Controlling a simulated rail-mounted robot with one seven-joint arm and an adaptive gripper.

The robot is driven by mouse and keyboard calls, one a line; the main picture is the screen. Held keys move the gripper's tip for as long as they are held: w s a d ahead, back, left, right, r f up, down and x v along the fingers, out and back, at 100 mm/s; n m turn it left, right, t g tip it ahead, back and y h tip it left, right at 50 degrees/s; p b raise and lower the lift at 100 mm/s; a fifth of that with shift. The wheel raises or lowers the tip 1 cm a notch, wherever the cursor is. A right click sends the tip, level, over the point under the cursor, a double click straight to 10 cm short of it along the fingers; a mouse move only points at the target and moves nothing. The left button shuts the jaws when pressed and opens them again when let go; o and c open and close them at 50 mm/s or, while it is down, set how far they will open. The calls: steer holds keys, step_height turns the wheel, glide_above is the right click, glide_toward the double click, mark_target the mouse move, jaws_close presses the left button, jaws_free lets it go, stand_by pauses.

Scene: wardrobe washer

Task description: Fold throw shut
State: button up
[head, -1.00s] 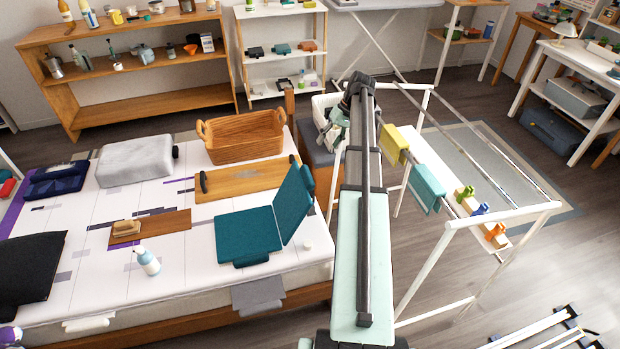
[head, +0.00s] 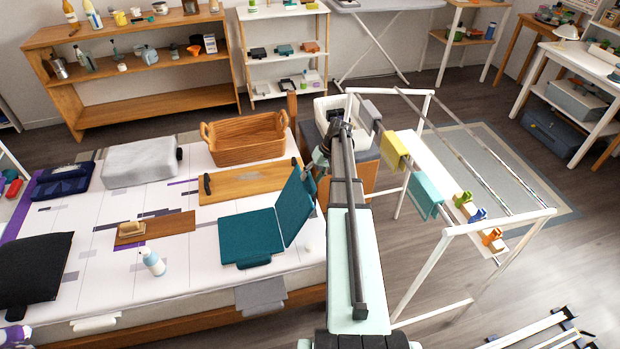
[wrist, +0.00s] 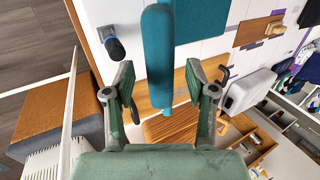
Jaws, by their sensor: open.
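The teal throw (head: 251,233) lies on the bed as two hinged panels. Its left panel is flat, and its right panel (head: 297,207) stands up, leaning to the right, open from the flat one. My gripper (head: 321,161) is beside the raised panel's upper right edge in the head view, partly hidden by my arm. In the wrist view my gripper (wrist: 160,72) is open, with one finger on each side of the raised panel (wrist: 160,40), which shows nearly edge-on. Gaps show on both sides, so it is not clamped.
A white drying rack (head: 448,240) with hanging cloths stands right of my arm. A small white round thing (head: 308,248) lies near the throw.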

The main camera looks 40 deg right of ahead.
steer(key=shift+x, duration=1)
jaws_close()
